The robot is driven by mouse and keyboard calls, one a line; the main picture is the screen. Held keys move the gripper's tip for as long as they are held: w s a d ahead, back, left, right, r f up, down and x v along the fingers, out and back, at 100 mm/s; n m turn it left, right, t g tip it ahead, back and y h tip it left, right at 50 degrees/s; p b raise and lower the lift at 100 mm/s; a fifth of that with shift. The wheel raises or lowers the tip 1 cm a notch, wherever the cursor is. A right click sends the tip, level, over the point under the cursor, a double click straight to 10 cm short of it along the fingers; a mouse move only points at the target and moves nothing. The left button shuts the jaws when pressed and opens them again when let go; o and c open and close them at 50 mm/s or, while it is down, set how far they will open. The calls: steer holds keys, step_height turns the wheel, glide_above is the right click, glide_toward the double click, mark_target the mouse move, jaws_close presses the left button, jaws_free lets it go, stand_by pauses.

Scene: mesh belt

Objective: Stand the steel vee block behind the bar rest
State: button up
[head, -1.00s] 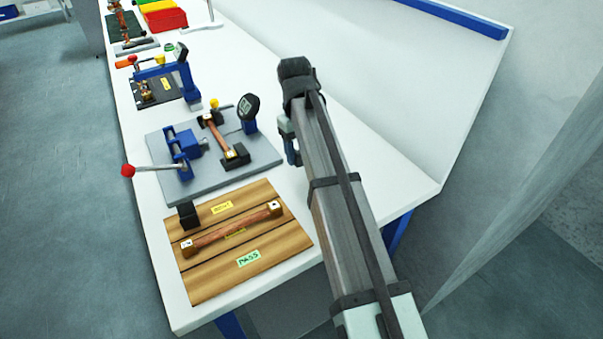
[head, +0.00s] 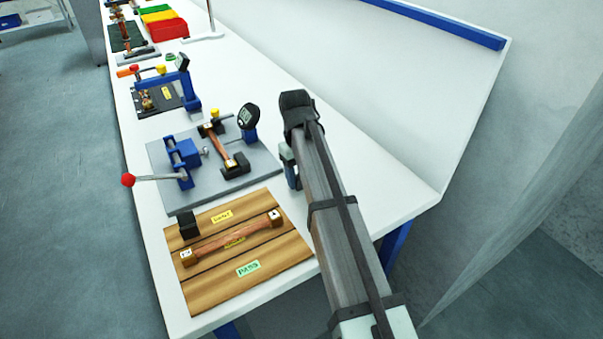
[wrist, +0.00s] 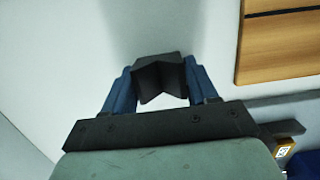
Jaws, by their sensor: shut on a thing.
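My gripper (wrist: 160,75) has its two blue fingers shut on a dark steel vee block (wrist: 160,78), whose notch shows in the wrist view. In the head view my gripper (head: 292,172) is largely hidden behind my arm, over the white bench right of the grey plate, and the held block cannot be made out. On the grey plate a copper bar (head: 222,145) lies across dark supports. The nearer support (head: 237,167) may be the bar rest, but I cannot tell for sure.
A wooden board (head: 210,290) with another copper bar (head: 230,240) and a black block (head: 188,225) lies at the front. The grey plate (head: 185,200) carries a red-knobbed clamp and a dial gauge (head: 248,116). White bench (head: 350,150) is clear toward the back wall.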

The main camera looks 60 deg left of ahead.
steer(key=o, duration=1.4)
steer(key=shift+a+r, duration=0.2)
steer(key=shift+r, duration=1.1)
steer(key=shift+a+r, duration=0.15)
steer(key=shift+r, duration=1.1)
steer(key=shift+a+r, duration=0.2)
steer(key=shift+r, duration=1.1)
